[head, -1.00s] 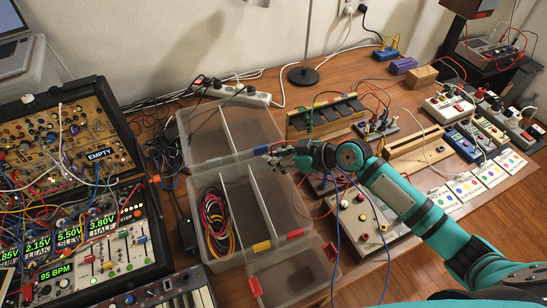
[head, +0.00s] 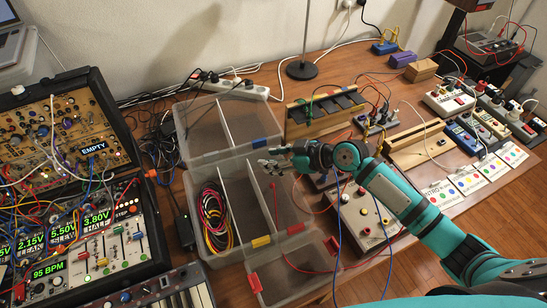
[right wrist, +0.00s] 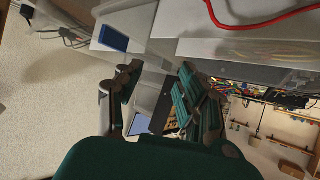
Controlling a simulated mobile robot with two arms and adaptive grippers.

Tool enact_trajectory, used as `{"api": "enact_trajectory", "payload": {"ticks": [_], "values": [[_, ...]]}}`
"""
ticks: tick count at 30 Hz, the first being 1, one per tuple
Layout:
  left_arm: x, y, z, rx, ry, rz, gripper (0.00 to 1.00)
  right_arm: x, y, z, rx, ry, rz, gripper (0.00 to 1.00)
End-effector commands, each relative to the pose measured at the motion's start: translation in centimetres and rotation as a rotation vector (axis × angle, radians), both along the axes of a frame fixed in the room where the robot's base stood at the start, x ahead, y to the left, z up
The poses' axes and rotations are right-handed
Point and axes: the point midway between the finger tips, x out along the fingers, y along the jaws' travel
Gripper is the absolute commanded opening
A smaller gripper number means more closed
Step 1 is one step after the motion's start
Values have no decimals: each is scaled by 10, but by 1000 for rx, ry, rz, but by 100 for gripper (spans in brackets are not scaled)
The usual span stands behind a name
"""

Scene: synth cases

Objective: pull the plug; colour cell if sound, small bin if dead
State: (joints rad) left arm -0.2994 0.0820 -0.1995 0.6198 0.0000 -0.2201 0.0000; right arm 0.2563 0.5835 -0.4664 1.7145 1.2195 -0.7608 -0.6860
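My right gripper (head: 270,164) is over the clear compartment case (head: 245,250); in the right wrist view its fingers (right wrist: 160,98) are apart with nothing seen between them. A red cable (right wrist: 262,22) also crosses the top of the right wrist view, clear of the fingers. Coiled pink and yellow leads (head: 214,215) lie in the left section. The synth case (head: 60,140) stands at left, a display reading EMPTY. My left gripper is not in view.
A grey box with knobs (head: 368,222) and blue and red leads stands right of the case. A wooden rack (head: 330,112), a slotted wooden block (head: 415,150) and coloured-dot cards (head: 468,182) lie further right. A power strip (head: 230,87) is behind.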

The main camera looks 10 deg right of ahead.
Motion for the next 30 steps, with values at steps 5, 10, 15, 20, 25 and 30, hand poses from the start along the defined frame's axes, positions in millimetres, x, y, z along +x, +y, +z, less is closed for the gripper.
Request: {"api": "enact_trajectory", "payload": {"ticks": [5,10,15,20,25,30], "values": [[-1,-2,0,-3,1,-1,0,-2,-3,1,-2,0,0,39],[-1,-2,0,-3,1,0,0,-14,-20,13,-5,-1,0,39],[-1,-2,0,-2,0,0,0,-34,-46,31,-6,1,1,39],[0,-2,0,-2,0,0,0,-50,-67,46,-4,1,1,39],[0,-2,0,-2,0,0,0,-60,-80,56,-2,1,0,39],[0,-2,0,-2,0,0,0,-63,-84,60,0,0,0,39]]}}
